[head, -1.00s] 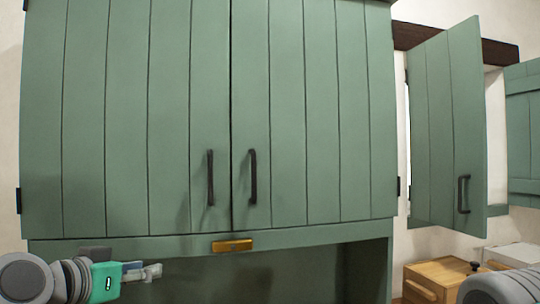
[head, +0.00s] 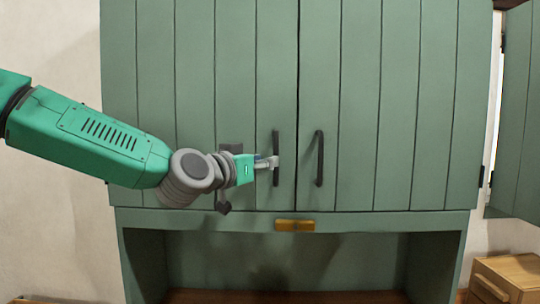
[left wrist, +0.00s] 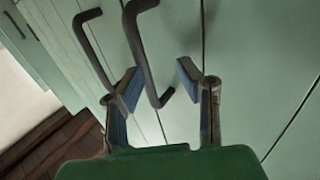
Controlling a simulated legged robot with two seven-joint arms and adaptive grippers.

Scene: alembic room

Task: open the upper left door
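The green upper left door (head: 195,80) is closed, flush beside the closed upper right door (head: 400,90). Its dark vertical handle (head: 276,158) is near the center seam. My left gripper (head: 268,163) is at this handle, coming from the left. In the left wrist view its blue-padded fingers (left wrist: 160,88) are apart, and the lower end of a dark handle (left wrist: 146,60) lies between them, nearer the left finger. I cannot tell whether it touches. A second handle (left wrist: 92,50) is farther left in that view. My right gripper is not in view.
The right door's handle (head: 319,158) is close to the right of my left gripper. A brass plate (head: 295,225) sits below the doors, above an open recess. A green shutter (head: 517,110) stands at the right edge, above a wooden box (head: 508,277).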

